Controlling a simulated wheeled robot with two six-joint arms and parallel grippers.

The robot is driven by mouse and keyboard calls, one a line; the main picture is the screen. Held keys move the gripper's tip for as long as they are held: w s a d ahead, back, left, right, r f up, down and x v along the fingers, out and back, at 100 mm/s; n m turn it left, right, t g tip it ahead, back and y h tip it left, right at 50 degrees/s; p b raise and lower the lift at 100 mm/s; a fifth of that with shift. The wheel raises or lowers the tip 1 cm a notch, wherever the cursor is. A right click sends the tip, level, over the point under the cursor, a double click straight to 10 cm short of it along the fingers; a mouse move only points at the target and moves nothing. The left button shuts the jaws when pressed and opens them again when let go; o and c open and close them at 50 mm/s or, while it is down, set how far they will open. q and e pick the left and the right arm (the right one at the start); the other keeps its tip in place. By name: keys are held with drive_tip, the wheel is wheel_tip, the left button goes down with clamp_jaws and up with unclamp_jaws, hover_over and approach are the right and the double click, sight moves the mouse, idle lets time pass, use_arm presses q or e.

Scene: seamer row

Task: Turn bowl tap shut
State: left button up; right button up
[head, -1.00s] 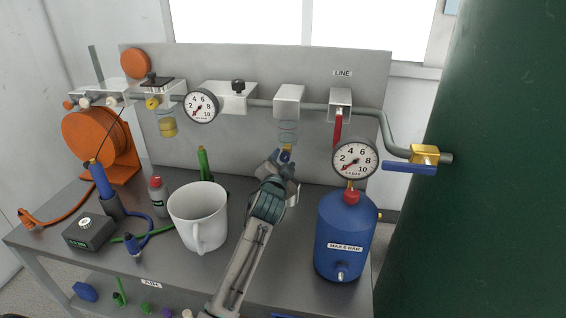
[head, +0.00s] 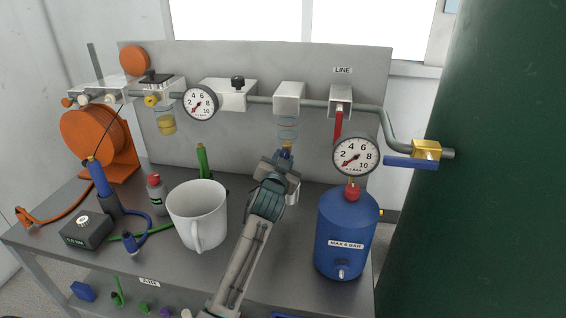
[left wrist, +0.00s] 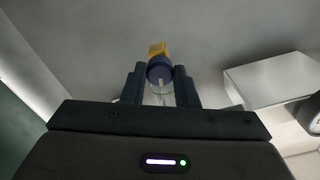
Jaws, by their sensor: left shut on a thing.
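The clear bowl (head: 287,130) hangs under a white block on the pipe, in front of the grey panel. The bowl tap (head: 286,150) is a small blue part at its bottom, mostly hidden by my gripper. In the left wrist view the tap (left wrist: 160,71) shows as a dark blue round piece with a yellow piece (left wrist: 157,48) on it. My left gripper (head: 284,156) reaches up from below, and its two fingers (left wrist: 160,84) are shut on the tap, one on each side. My right gripper is not in view.
A white mug (head: 197,212) stands left of my left arm. A blue tank (head: 343,225) with a gauge (head: 355,157) stands right of it. A red lever (head: 338,124) hangs from the pipe beside the bowl.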

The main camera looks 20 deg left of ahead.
use_arm(q)
drive_tip(key=shift+n, duration=0.8)
drive_tip(key=shift+n+b, duration=0.3)
drive_tip(key=o, duration=1)
drive_tip(key=shift+s, duration=0.1)
